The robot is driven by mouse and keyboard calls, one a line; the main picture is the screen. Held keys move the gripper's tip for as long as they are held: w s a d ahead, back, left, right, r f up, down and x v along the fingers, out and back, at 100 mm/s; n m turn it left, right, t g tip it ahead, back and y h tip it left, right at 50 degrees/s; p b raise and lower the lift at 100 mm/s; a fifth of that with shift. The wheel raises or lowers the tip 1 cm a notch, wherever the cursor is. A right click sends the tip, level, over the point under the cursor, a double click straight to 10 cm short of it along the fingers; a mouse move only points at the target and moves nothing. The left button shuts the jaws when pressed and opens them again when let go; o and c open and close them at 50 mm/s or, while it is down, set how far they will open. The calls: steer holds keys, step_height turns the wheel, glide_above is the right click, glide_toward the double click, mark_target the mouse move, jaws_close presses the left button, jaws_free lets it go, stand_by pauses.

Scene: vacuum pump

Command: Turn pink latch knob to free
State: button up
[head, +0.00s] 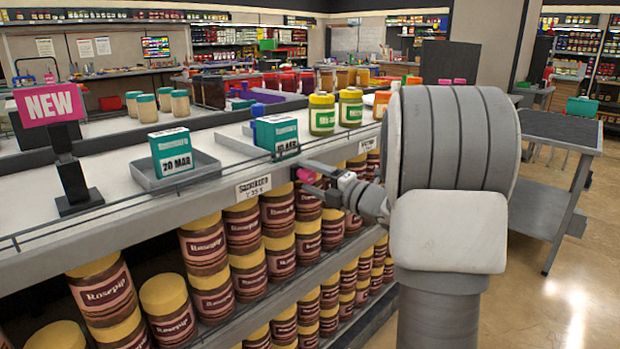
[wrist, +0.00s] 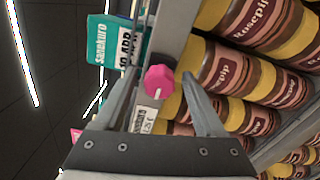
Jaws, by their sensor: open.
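The pink latch knob (wrist: 158,82) is a faceted knob with a pale line on its face, in the middle of the wrist view. It sits on the grey shelf-front rail (wrist: 178,25). My gripper (wrist: 161,72) is open, with one finger on each side of the knob. Contact between the fingers and the knob cannot be told. In the head view the pink knob (head: 306,175) shows at the shelf edge, just left of my gripper (head: 325,178), which partly hides that area.
A teal box (head: 276,134) stands on the shelf just above the knob, and another teal box (head: 171,150) sits in a grey tray (head: 205,163). Rosepip jars (head: 278,210) fill the shelf below, close to my fingers. A price tag (head: 253,187) hangs beside the knob.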

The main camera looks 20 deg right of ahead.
steer(key=p+v, duration=0.3)
steer(key=v, duration=1.4)
steer(key=shift+s, duration=0.2)
steer(key=shift+r, duration=0.1)
steer(key=w+a+r+m+g+h+p, duration=0.1)
steer(key=w+a+r+m+h, duration=0.15)
steer(key=r+m+h, duration=0.4)
steer(key=w+a+r+m+g+h+p, duration=0.1)
steer(key=w+a+r+m+h, duration=0.15)
steer(key=m, duration=0.65)
steer(key=s+a+f+m+g+y+b, duration=0.1)
steer(key=s+a+f+m+g, duration=0.4)
steer(key=s+a, duration=0.45)
steer(key=s+a+f+m+g+y+b, duration=0.15)
steer(key=s+a+f+m+g, duration=0.25)
steer(key=s+a+f, duration=0.5)
steer(key=s+r+p, duration=0.3)
steer(key=r+p, duration=2.3)
steer(key=r, duration=0.2)
steer(key=shift+d, duration=0.45)
